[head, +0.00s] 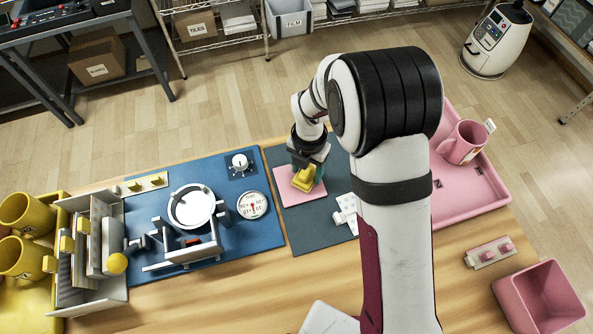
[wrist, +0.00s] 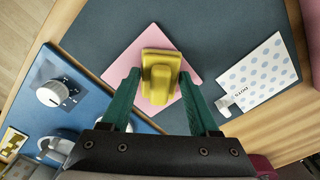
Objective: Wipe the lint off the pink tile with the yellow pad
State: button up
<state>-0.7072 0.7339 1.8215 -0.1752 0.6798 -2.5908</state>
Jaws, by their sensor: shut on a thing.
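The yellow pad (head: 303,179) is over the pink tile (head: 287,193), which lies flat on a dark slate mat (head: 297,236). My gripper (head: 308,172) is shut on the pad from above. In the wrist view the yellow pad (wrist: 160,75) sits between the green fingers of my gripper (wrist: 160,98), with the pink tile (wrist: 127,57) around and beneath it. I cannot tell whether the pad touches the tile. The pad and fingers hide part of the tile. No lint can be made out on the visible part.
A white dotted card (wrist: 258,75) lies right of the tile in the wrist view. A blue mat (head: 215,252) with a mug press (head: 190,208), a dial (head: 252,205) and a knob (head: 240,163) is to the left. A pink tray (head: 480,206) with a mug (head: 463,143) is right.

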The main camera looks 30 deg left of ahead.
jog(key=shift+w+d, duration=0.75)
jog(key=shift+w, duration=0.1)
jog(key=shift+s+a, duration=1.3)
jog(key=shift+s, duration=0.15)
jog(key=shift+s+a, duration=1.3)
jog(key=shift+s, duration=0.15)
notch_tip(320, 180, up, 8)
jog(key=shift+w+d+r, duration=0.1)
jog(key=w+d+r+m, duration=0.45)
jog(key=d+m, duration=0.25)
jog(key=m, duration=0.2)
jog(key=w+d+r+m, duration=0.4)
jog(key=d+r+m, duration=0.1)
jog(key=d+m, duration=0.25)
jog(key=d+r+m, duration=0.4)
jog(key=d+m, duration=0.3)
jog(key=m, duration=0.2)
jog(key=d+r+m, duration=0.5)
jog(key=d+m, duration=0.3)
jog(key=m, duration=0.2)
jog(key=shift+s+d, duration=0.15)
jog(key=shift+s, duration=0.25)
